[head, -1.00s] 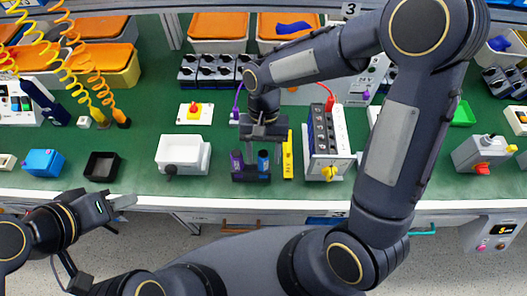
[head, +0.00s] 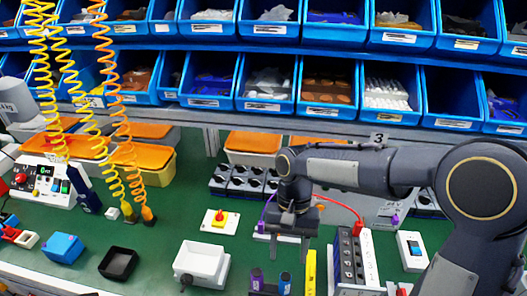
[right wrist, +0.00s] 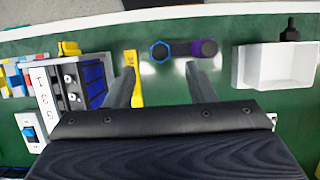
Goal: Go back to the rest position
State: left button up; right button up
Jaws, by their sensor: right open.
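My right gripper (head: 290,250) hangs open and empty, fingers down, above the workbench (head: 150,262). It is at the far side of a purple cylinder (head: 256,281) and a blue cylinder (head: 285,284). In the right wrist view its fingers (right wrist: 163,68) are apart with nothing between them. The blue cylinder (right wrist: 160,51) and purple cylinder (right wrist: 205,47) stand beyond the tips, and a yellow strip (right wrist: 133,75) shows beside the left finger. My left gripper is out of view.
A white box (head: 201,268) and black tray (head: 118,263) lie to the left. Shelves of blue bins (head: 265,85) rise behind. Coiled yellow hoses (head: 84,120) hang at left.

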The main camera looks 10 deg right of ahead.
jog(key=s+d+r+n+t+y, duration=0.1)
jog(key=s+d+r+t+y, duration=0.1)
jog(key=s+d+r+t, duration=0.3)
jog(key=s+d+t, duration=0.4)
jog(key=s+d, duration=0.1)
jog(key=s, duration=0.3)
jog(key=shift+n+t+y, duration=0.3)
jog(key=shift+t, duration=0.1)
dwell(0.4)
